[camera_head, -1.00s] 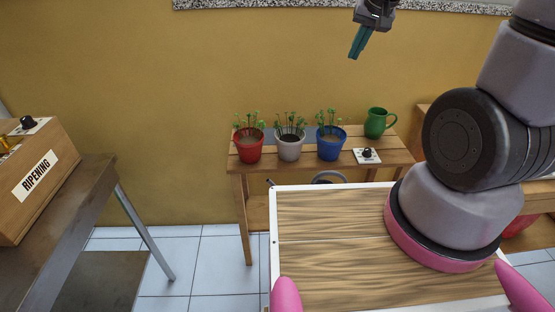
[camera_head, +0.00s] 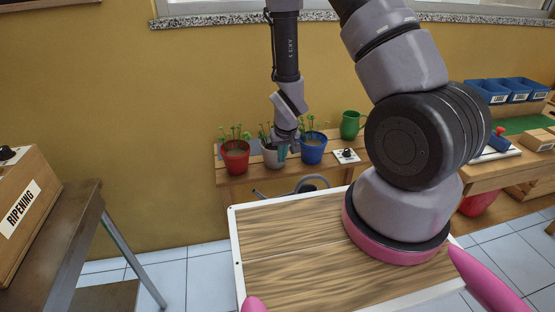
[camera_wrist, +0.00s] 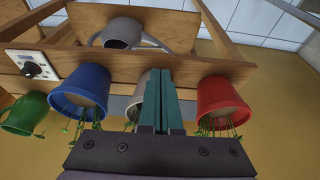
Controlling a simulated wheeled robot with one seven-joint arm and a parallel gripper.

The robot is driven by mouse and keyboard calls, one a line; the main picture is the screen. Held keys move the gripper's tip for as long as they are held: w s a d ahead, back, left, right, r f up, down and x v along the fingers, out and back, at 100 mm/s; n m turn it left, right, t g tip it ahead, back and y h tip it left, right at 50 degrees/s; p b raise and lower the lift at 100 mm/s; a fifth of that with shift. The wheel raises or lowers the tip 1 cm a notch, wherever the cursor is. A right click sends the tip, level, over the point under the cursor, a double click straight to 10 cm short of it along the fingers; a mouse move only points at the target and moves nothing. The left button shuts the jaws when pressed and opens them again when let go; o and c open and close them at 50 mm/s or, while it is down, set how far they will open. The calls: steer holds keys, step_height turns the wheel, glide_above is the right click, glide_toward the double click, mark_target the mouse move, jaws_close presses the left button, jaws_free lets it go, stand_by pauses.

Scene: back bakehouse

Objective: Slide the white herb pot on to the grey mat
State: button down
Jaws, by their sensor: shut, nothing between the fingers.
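The white herb pot (camera_head: 271,160) stands upright on the wooden bench, between the red and blue herb pots. In the wrist view the white pot (camera_wrist: 147,88) is partly covered by my teal fingers. My gripper (camera_head: 283,153) is shut and empty, pointing down at the right side of the white pot. The wrist view shows the closed fingertips (camera_wrist: 160,74) overlapping the pot; whether they touch it I cannot tell. A strip of grey mat (camera_wrist: 119,104) shows on the bench behind the pots in the wrist view; most of it is hidden.
The red pot (camera_head: 235,158) and blue pot (camera_head: 313,149) stand close on either side. A grey watering can (camera_head: 312,183) is below the bench front.

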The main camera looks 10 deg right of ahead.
mark_target(270, 156)
steer(key=w+f, duration=0.3)
steer(key=f, duration=0.2)
steer(key=w+f, duration=0.2)
steer(key=f, duration=0.1)
steer(key=shift+w+f, duration=0.2)
steer(key=shift+w, duration=0.55)
